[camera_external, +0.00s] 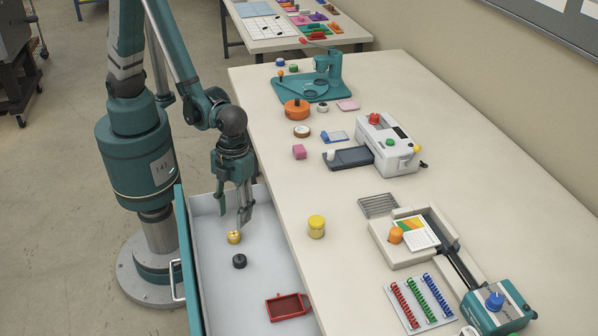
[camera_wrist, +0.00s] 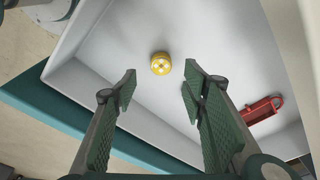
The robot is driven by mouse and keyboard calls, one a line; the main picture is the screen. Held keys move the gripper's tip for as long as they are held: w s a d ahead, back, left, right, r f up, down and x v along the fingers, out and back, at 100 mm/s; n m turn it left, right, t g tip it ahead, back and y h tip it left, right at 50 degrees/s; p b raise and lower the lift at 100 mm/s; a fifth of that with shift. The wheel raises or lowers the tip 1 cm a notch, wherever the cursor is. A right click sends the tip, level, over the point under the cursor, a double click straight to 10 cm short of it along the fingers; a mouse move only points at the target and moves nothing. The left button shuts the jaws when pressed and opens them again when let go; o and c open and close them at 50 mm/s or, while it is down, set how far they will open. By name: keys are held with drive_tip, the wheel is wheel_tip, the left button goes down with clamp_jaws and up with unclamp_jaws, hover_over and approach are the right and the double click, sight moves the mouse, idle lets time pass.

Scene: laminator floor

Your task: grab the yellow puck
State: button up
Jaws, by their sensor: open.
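I cannot tell the exact height of the fingertips above the drawer floor.
A black puck (camera_external: 239,261) lies just in front of the yellow one. A red tray (camera_external: 288,307) lies farther forward in the drawer. A yellow jar-like cylinder (camera_external: 316,227) stands on the table (camera_external: 345,262).

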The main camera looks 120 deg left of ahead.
sight(234, 235)
drive_tip(key=shift+d+f, duration=0.15)
drive_tip(key=shift+f, duration=0.95)
drive_tip(key=shift+f+b, duration=0.1)
drive_tip(key=shift+b, duration=0.2)
drive_tip(key=shift+w+d+f+b, duration=0.15)
drive_tip(key=shift+f+b, duration=0.15)
drive_tip(key=shift+f, duration=0.5)
drive_tip(key=shift+s+d+f+b, duration=0.15)
drive_tip(key=shift+f+b, duration=0.2)
drive_tip(key=shift+f, duration=0.5)
drive_tip(key=shift+w+d+f+b, duration=0.15)
drive_tip(key=shift+f+b, duration=0.15)
drive_tip(key=shift+f, duration=0.5)
drive_tip(key=c, duration=1)
